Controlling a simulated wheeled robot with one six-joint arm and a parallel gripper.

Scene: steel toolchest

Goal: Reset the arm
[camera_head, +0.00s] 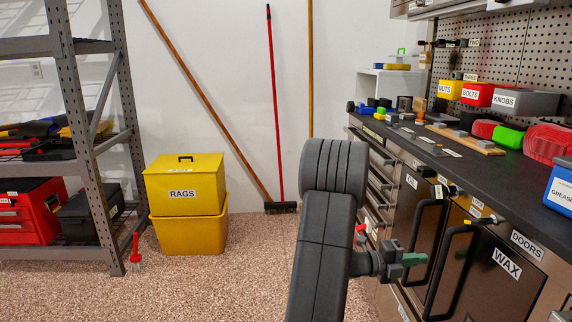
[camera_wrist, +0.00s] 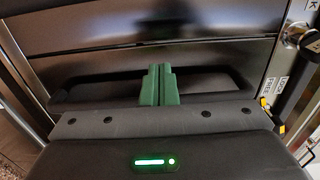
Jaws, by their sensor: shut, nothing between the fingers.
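My gripper (camera_head: 413,259) shows at the end of my dark grey arm in the head view, low and right of centre, close to the front of the steel toolchest (camera_head: 366,176). In the wrist view its green fingers (camera_wrist: 159,84) are together, with nothing between them. Behind them is a dark glossy chest front (camera_wrist: 190,58) with a long dark handle or recess. I cannot tell whether the fingertips touch it.
Doors labelled WAX (camera_head: 507,263) and DOORS have black bar handles near my gripper. The black worktop (camera_head: 460,168) holds labelled bins and tools. Yellow RAGS bins (camera_head: 183,187), a broom (camera_head: 281,206) and a metal shelf (camera_head: 76,122) stand left. Speckled floor lies open at lower left.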

